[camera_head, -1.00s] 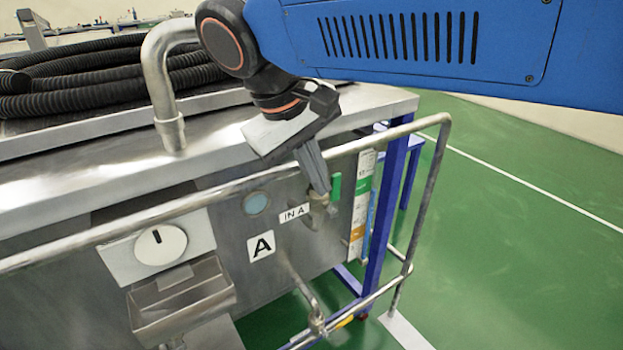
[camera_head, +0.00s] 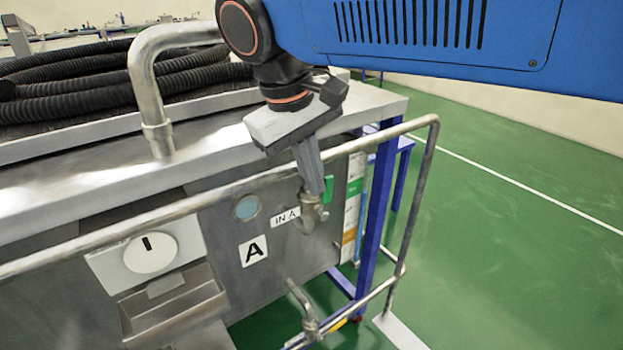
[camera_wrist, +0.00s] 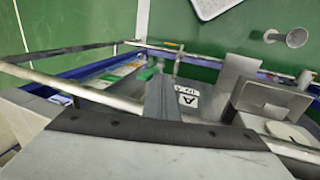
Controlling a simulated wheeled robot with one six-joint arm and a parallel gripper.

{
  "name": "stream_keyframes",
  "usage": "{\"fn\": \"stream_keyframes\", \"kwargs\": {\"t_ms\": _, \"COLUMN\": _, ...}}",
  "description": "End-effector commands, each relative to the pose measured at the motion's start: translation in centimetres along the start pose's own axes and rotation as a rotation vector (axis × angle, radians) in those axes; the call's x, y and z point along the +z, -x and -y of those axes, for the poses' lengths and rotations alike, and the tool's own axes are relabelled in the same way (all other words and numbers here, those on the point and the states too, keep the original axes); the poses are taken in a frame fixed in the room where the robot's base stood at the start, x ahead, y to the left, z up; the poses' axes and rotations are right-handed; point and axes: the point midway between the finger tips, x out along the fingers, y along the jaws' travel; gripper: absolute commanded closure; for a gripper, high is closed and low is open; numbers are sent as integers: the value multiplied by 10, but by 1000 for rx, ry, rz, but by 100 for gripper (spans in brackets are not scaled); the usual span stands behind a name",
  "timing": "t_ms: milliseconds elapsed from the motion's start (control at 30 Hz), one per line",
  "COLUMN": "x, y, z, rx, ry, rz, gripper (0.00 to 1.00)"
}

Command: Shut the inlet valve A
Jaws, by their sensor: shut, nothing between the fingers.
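Inlet valve A (camera_head: 311,213) is a metal valve on the front panel, beside the "IN A" label (camera_head: 285,217) and above the large "A" plate (camera_head: 253,250). Its green handle (camera_head: 329,187) shows just right of my fingertips, partly hidden by them. My gripper (camera_head: 316,190) is shut and empty and points down in front of the valve. I cannot tell whether it touches the handle. In the wrist view the shut fingers (camera_wrist: 165,98) stand in the middle, with the green handle (camera_wrist: 145,73) to their left and the labels (camera_wrist: 187,96) to their right.
A metal handrail (camera_head: 225,192) runs across the front, close under my wrist. A bent pipe (camera_head: 147,90) and black hoses (camera_head: 85,95) are on the bench top. A round dial (camera_head: 150,252) and a tray (camera_head: 175,305) are at left. Green floor (camera_head: 500,250) is clear at right.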

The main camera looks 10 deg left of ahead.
Motion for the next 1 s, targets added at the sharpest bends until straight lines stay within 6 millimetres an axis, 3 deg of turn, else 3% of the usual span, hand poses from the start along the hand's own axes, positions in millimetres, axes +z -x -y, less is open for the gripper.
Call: {"fn": "stream_keyframes", "kwargs": {"t_ms": 1000, "x": 0, "y": -22, "z": -62, "rx": -678, "ry": -7, "rz": 1, "gripper": 100}}
